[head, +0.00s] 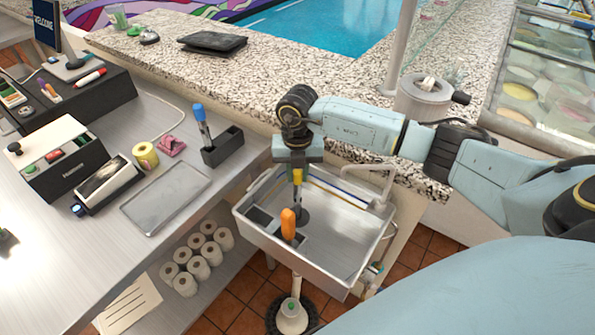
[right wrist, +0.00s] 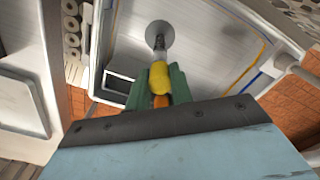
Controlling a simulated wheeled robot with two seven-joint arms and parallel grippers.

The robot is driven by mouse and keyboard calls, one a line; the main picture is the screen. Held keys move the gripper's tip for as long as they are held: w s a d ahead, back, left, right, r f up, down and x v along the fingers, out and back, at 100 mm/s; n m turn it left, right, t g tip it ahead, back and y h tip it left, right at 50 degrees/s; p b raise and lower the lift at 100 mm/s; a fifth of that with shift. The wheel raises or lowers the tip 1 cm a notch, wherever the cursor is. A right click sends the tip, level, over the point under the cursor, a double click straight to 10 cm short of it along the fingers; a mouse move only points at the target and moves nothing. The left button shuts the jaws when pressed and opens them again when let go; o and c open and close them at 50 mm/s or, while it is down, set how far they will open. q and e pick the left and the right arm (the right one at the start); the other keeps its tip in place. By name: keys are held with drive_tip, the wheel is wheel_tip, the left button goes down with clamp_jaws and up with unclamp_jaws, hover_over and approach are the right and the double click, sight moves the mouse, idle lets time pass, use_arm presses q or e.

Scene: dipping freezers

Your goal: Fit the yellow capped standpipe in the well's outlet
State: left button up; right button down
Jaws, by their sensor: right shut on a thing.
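My right gripper (head: 298,172) is over the metal well (head: 345,245), with its fingers pointing down. It is shut on the yellow capped standpipe (head: 298,176). In the right wrist view the yellow cap (right wrist: 159,75) sits between the green fingers (right wrist: 160,90), and a grey pipe runs from it toward a round grey disc (right wrist: 160,34) on the well floor. In the head view the pipe's lower end is over this dark disc (head: 304,216). I cannot tell whether it touches or enters the outlet. My left gripper is not in view.
An orange-handled tool (head: 288,224) stands in the well, close in front of the standpipe. A tap (head: 376,180) rises at the well's right rear. The speckled ledge (head: 250,75) runs behind.

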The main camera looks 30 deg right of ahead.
sight(297, 182)
drive_tip(key=shift+f+b, duration=1.4)
drive_tip(key=shift+f, duration=0.55)
drive_tip(key=c, duration=1.2)
unclamp_jaws()
drive_tip(key=shift+o, duration=0.2)
drive_tip(key=shift+r, duration=0.1)
wheel_tip(297, 182, up, 13)
drive_tip(key=shift+r, duration=0.2)
drive_tip(key=shift+f, duration=0.1)
